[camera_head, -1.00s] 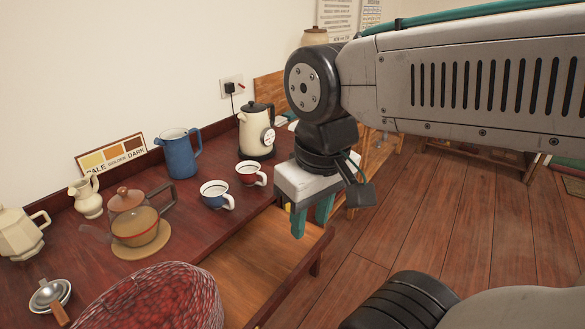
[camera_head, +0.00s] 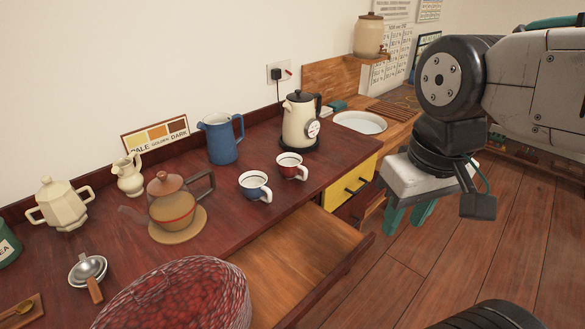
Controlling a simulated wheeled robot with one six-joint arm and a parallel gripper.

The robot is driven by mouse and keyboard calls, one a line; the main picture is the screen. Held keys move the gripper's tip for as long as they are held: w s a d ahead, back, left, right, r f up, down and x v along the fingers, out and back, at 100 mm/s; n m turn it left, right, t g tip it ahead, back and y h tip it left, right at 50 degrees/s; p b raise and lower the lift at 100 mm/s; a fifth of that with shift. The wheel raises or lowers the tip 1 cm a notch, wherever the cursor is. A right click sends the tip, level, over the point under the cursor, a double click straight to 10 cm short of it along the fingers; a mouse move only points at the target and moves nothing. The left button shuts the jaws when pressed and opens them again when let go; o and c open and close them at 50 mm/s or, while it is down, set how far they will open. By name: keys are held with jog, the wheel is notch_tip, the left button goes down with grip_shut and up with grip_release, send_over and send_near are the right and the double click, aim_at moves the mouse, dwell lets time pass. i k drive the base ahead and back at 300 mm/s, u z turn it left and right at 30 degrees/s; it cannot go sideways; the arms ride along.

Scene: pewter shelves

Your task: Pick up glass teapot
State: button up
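The glass teapot (camera_head: 172,207) stands upright on a round cork mat (camera_head: 190,233) on the dark red counter. It has a brown lid, a see-through body with amber liquid low inside, a spout to the left and a dark handle to the right. My gripper (camera_head: 408,217) hangs at the right, beyond the counter's front edge, well apart from the teapot. Its two green fingers point down with a gap between them, and nothing shows between them.
A cream creamer (camera_head: 129,177) and sugar pot (camera_head: 61,206) stand left. A mesh dome (camera_head: 180,297) and open drawer (camera_head: 290,262) are in front.

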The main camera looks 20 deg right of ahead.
aim_at(174, 213)
jog(key=k, duration=1)
jog(key=z, duration=1.2)
jog(key=i, duration=1.1)
jog(key=u, duration=2.05)
jog(key=i, duration=0.5)
jog(key=u, duration=0.05)
